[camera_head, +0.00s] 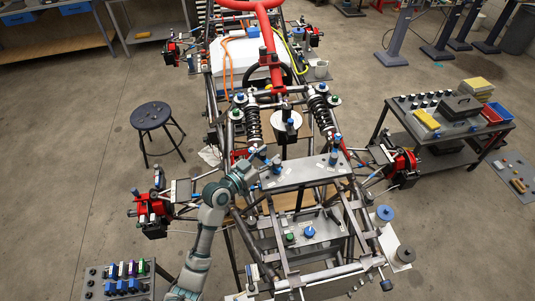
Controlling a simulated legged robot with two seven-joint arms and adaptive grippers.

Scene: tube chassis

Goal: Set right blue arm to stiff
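The tube chassis (277,200) fills the middle of the view, with a grey plate (305,175) across it. A small blue-marked lever (334,157) stands near the right end of this plate; I take it as the right blue arm. Another blue-marked part (276,163) sits near the left end. My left gripper (257,166) is at the plate's left end, close to that left blue part and well apart from the right one. Its fingers are too small and overlapped to tell open from shut, or whether they touch anything. My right gripper does not show.
Two black coil shocks (319,110) rise behind the plate. A lower plate (320,222) carries a blue knob (310,231) and a green knob (290,237). A round stool (151,115) stands at left, a tool cart (450,118) at right. Open floor lies on both sides.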

